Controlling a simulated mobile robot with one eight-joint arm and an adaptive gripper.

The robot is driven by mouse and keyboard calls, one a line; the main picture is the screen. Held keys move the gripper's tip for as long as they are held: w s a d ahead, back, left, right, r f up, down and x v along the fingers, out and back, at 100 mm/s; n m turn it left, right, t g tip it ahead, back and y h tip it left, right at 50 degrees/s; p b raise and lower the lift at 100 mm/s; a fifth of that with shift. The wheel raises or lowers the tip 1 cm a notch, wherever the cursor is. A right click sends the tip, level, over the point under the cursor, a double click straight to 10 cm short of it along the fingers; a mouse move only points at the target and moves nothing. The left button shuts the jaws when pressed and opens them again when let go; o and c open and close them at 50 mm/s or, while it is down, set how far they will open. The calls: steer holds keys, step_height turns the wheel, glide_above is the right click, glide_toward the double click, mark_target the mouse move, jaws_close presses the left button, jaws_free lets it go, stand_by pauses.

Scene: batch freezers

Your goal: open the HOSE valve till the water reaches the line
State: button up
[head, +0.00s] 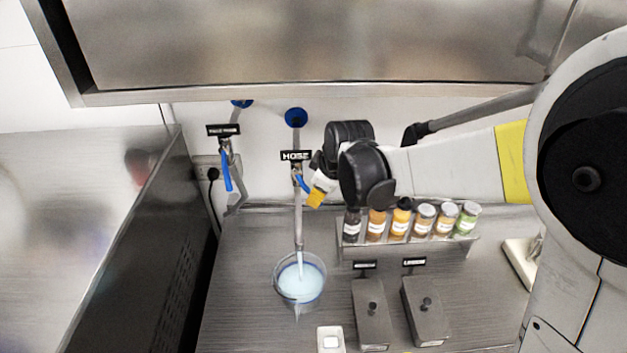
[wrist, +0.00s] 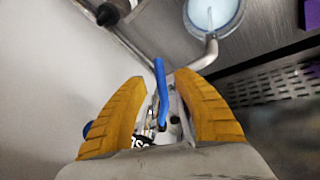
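The HOSE valve's blue handle (head: 303,183) sits below the black HOSE label (head: 295,155). In the wrist view the blue handle (wrist: 160,80) stands between the yellow fingers of my gripper (wrist: 160,76), with gaps on both sides. My gripper (head: 316,197) is just right of the handle in the head view. A clear container (head: 322,284) stands under the valve's pipe (head: 298,225). A pale stream seems to fall from the pipe into pale-blue water (head: 299,280). The container also shows in the wrist view (wrist: 238,10). I cannot tell the water level against the line.
A second valve with a blue handle (head: 226,172) hangs to the left. A rack (head: 345,252) of several bottles stands right of the container. Two lidded steel boxes (head: 371,315) (head: 427,312) and a small white object (head: 330,340) are in front.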

steer(key=x, duration=0.5)
jaws_close()
